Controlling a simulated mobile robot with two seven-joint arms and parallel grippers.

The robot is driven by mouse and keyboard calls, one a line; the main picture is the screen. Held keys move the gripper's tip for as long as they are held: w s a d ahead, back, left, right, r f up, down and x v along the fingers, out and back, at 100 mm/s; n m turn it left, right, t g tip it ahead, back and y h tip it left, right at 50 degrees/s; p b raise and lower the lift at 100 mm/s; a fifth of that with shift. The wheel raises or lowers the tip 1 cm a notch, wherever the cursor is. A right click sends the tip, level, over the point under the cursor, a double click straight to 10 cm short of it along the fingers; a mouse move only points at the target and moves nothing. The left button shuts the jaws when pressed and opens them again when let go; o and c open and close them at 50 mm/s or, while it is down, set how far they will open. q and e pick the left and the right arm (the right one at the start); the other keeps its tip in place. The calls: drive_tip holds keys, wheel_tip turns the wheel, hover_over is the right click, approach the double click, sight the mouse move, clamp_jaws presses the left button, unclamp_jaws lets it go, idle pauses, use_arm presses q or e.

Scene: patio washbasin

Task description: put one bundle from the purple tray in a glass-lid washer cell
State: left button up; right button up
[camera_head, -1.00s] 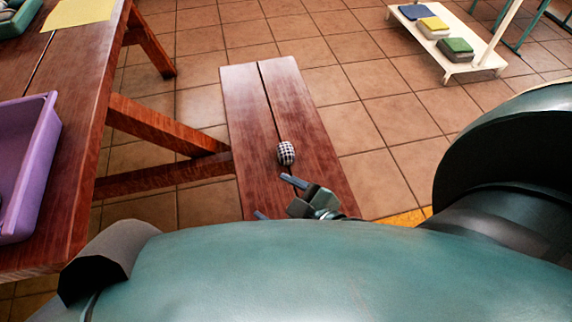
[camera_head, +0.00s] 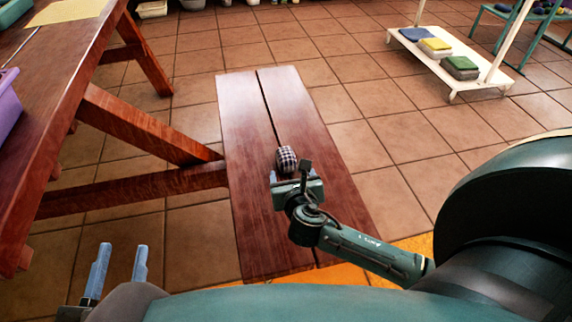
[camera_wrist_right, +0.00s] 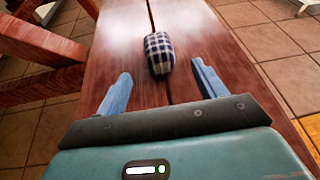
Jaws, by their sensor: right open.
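A dark blue and white checked bundle (camera_head: 286,159) lies on the wooden bench; it also shows in the right wrist view (camera_wrist_right: 159,53). My right gripper (camera_head: 292,176) is open and low over the bench, just on the near side of the bundle. In the right wrist view its fingers (camera_wrist_right: 162,75) are spread, with the bundle ahead between their lines, not gripped. My left gripper (camera_head: 119,257) is at the lower left, open and empty, over the floor. The purple tray (camera_head: 9,106) shows only as an edge at the far left; its contents are out of view. No glass-lid washer cell is recognisable.
A wooden table (camera_head: 50,125) with slanted legs stands at left, a yellow cloth (camera_head: 68,11) on it. A low white rack (camera_head: 462,78) at upper right holds blue, yellow and green-topped items.

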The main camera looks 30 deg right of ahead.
sight(288, 165)
drive_tip(key=b+x, duration=0.1)
drive_tip(key=x, duration=0.2)
drive_tip(key=shift+w+f, duration=0.15)
drive_tip(key=shift+w, duration=0.05)
drive_tip(key=b+x, duration=0.1)
drive_tip(key=x, duration=0.1)
drive_tip(key=b+x, duration=0.2)
drive_tip(key=x, duration=0.1)
drive_tip(key=shift+s+a+f, duration=0.1)
drive_tip(key=shift+s+f, duration=0.05)
drive_tip(key=shift+f, duration=0.1)
drive_tip(key=shift+w, duration=0.25)
use_arm(q)
drive_tip(key=shift+w+d+r+n+t+h, duration=0.1)
drive_tip(key=shift+d+n+t+h, duration=0.2)
drive_tip(key=shift+d+n+h, duration=0.25)
drive_tip(key=shift+a, duration=0.1)
use_arm(e)
drive_tip(key=shift+c, duration=0.3)
